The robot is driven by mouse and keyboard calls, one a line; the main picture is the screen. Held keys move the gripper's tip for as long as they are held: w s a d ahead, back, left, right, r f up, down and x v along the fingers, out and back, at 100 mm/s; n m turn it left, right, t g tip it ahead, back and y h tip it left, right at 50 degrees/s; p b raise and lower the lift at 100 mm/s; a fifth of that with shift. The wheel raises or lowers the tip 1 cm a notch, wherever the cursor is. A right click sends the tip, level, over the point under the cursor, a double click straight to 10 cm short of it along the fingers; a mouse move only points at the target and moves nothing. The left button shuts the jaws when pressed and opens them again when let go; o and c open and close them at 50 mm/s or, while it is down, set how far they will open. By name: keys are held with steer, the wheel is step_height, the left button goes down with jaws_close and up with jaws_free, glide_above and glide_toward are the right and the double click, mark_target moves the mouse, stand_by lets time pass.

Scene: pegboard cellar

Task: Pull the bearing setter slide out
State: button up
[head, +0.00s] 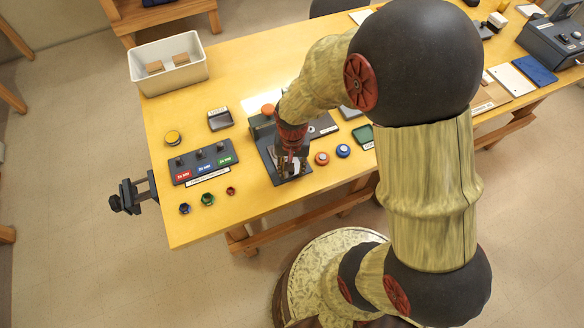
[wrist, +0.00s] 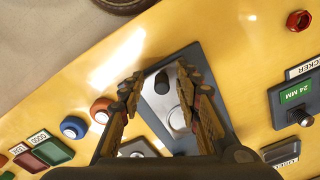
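The bearing setter (head: 264,126) stands near the table's front edge, with a dark green block at its back and a flat grey base reaching toward me. In the wrist view its grey base (wrist: 203,63) carries a lighter slide plate (wrist: 150,106) with an upright black knob (wrist: 162,83) and a pale round disc beside it. My gripper (head: 291,172) points down over the front part of the setter. In the wrist view my gripper (wrist: 158,76) is open, with a finger on each side of the knob and visible gaps. My arm hides part of the setter in the head view.
To the left are a gauge block (head: 203,162) with black knobs and several coloured rings. An orange button (head: 322,158) and a blue button (head: 343,151) stand close on the right. A white bin (head: 168,66) is at the back left. The table's front edge is near.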

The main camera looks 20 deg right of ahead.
step_height(320, 180, up, 12)
stand_by(0.6)
stand_by(0.5)
steer(key=s+r+n+t, duration=0.2)
steer(key=s+r, duration=0.3)
steer(key=r, duration=0.4)
steer(key=s+r+n+t, duration=0.3)
steer(key=s+r, duration=0.3)
steer(key=r, duration=0.3)
steer(key=shift+t, duration=0.3)
stand_by(0.5)
